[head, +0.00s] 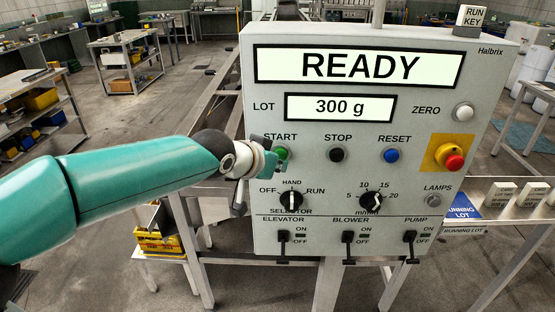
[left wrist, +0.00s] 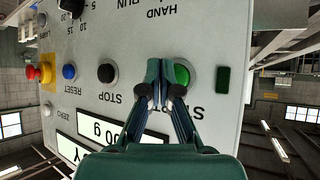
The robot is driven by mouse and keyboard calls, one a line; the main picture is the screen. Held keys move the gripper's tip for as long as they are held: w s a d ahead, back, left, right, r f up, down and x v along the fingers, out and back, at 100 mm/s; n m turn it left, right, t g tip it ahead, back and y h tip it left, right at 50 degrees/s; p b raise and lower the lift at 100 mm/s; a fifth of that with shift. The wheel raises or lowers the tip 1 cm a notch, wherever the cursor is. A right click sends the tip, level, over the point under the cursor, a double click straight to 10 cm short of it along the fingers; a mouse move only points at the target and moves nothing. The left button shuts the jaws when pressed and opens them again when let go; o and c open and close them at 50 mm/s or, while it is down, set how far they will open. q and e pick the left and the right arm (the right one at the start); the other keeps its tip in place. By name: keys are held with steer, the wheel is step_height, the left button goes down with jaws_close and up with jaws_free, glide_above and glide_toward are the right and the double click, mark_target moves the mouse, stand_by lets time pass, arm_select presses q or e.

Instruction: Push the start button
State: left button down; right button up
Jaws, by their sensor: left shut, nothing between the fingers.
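The green start button (head: 283,153) sits under the word START on the grey control panel (head: 310,235). My left gripper (head: 270,160) is shut and empty, close in front of the panel at the left edge of the button, covering part of it. In the left wrist view, which shows the panel upside down, the start button (left wrist: 182,76) is just right of the closed fingertips (left wrist: 160,85) and partly behind them. I cannot tell whether the fingertips touch it. The upper display (head: 358,65) reads READY. My right gripper is not in view.
Beside START are the black stop button (head: 337,155) and blue reset button (head: 391,156). A red emergency button (head: 454,162) is at the right. The selector knob (head: 291,201) is just below my gripper, with switches (head: 283,240) lower down.

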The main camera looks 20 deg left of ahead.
arm_select(q)
steer(key=s+b, duration=0.2)
steer(key=s+d+b, duration=0.1)
steer(key=s+b, duration=0.1)
steer(key=shift+s+d, duration=0.2)
steer(key=shift+s, duration=0.2)
stand_by(0.8)
